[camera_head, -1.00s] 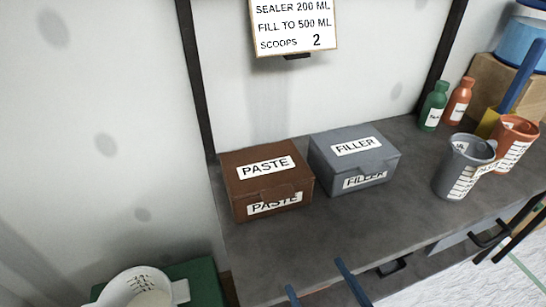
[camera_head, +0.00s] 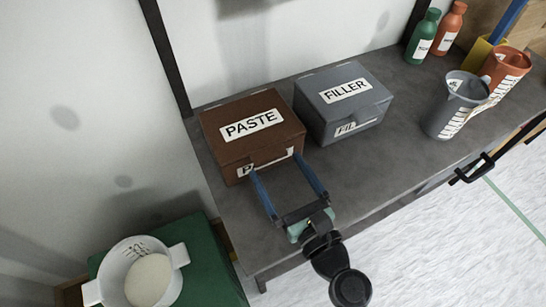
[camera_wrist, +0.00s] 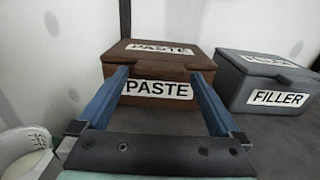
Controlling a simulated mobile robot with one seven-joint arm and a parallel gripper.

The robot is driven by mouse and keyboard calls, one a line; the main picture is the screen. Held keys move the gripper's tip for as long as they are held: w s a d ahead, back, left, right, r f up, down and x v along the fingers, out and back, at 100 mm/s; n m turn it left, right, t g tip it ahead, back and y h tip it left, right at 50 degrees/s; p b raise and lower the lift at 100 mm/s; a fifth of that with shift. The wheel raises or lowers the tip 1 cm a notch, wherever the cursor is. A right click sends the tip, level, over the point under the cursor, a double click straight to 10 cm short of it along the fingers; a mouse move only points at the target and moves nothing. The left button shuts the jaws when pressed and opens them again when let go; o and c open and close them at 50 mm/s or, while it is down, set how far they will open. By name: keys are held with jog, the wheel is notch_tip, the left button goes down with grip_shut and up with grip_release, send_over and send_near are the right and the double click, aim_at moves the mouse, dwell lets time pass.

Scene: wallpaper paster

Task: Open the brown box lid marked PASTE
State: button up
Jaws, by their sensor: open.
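The brown box (camera_head: 240,150) marked PASTE stands on the grey bench near its left end. Its lid (camera_head: 270,105) is closed, with a white PASTE label on top and another on the front. My gripper (camera_head: 283,172) is open, its two blue fingers apart and pointing at the front of the box. In the wrist view the brown box (camera_wrist: 160,70) is straight ahead, with its front label framed between the fingers (camera_wrist: 160,75). A small tab shows at the lid's front edge. I cannot tell whether the fingertips touch the box.
A grey FILLER box (camera_head: 365,105) stands close on the right of the brown box. A grey jug (camera_head: 440,120), an orange jug (camera_head: 500,70) and bottles (camera_head: 422,35) are further right. A white tub (camera_head: 120,265) sits on a green surface (camera_head: 215,270) at lower left.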

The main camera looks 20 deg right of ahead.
aim_at(272, 160)
jog(key=shift+w, duration=1.6)
jog(key=shift+c, duration=0.2)
grip_shut()
